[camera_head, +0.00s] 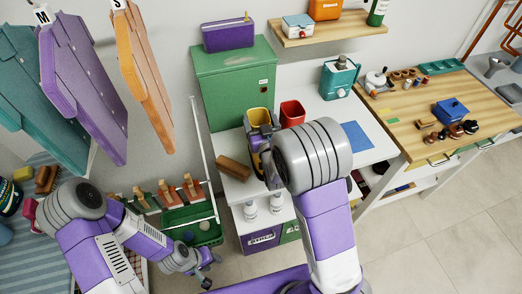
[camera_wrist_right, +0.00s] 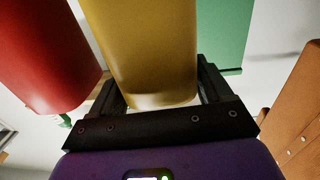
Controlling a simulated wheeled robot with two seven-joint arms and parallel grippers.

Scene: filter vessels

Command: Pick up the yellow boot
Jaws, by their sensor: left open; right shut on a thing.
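The yellow boot (camera_head: 258,116) stands at the white counter in front of the green cabinet, its open top showing. In the right wrist view its yellow shaft (camera_wrist_right: 145,45) fills the space between the two dark fingers. My right gripper (camera_head: 263,142) is shut on it; my own arm hides part of the grip in the head view. The boot's lower part is hidden. My left gripper (camera_head: 205,272) is open and empty, low over the floor near the green crate.
A red boot-like item (camera_head: 292,112) stands close right of the yellow boot. A brown block (camera_head: 234,168) lies at the counter's front left. The green cabinet (camera_head: 235,80) stands behind. A blue sheet (camera_head: 356,135) lies to the right. A green crate (camera_head: 190,226) sits low left.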

